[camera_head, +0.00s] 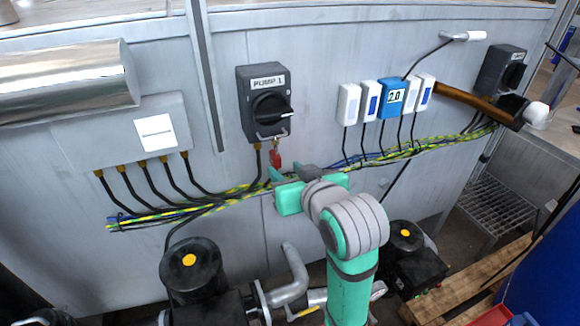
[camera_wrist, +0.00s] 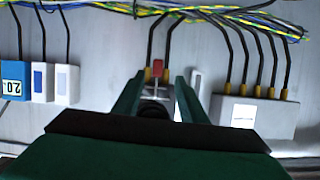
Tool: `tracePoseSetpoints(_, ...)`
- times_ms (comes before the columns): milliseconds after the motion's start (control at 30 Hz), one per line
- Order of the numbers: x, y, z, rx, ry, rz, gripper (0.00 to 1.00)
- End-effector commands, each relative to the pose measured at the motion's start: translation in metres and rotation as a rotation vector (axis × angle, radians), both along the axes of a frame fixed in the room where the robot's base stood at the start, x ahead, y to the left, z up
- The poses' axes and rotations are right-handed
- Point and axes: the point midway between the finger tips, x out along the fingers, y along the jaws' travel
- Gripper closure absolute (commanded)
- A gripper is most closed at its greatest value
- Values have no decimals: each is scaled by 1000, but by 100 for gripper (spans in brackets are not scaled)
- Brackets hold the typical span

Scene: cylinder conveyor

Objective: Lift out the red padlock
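The red padlock (camera_head: 276,158) hangs by its metal shackle from the lower edge of the dark PUMP 1 switch box (camera_head: 265,103) in the head view. In the wrist view the padlock (camera_wrist: 157,68) appears upside down, its shackle towards the dark switch. My green gripper (camera_head: 305,177) is just below the padlock in the head view. In the wrist view my gripper (camera_wrist: 159,77) is open, one finger on each side of the padlock, with gaps to both. I cannot tell how far the fingertips are from it in depth.
Yellow-green and blue cables (camera_head: 225,196) run along the wall behind my gripper. A grey junction box (camera_head: 120,135) is at left; white modules and a blue one (camera_head: 395,98) are at right. Black pumps (camera_head: 190,265) and pipes (camera_head: 290,290) stand below.

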Motion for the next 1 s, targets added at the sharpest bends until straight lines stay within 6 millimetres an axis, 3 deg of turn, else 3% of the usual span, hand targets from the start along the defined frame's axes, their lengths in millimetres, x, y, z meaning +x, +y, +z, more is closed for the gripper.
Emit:
tracePoseSetpoints(133,-3,-4,15,-41,7,4,62)
tracePoseSetpoints(333,4,-2,13,-50,13,7,62)
tracePoseSetpoints(800,68,19,-15,-50,13,7,62)
tracePoseSetpoints(1000,85,24,-22,-50,12,5,62)
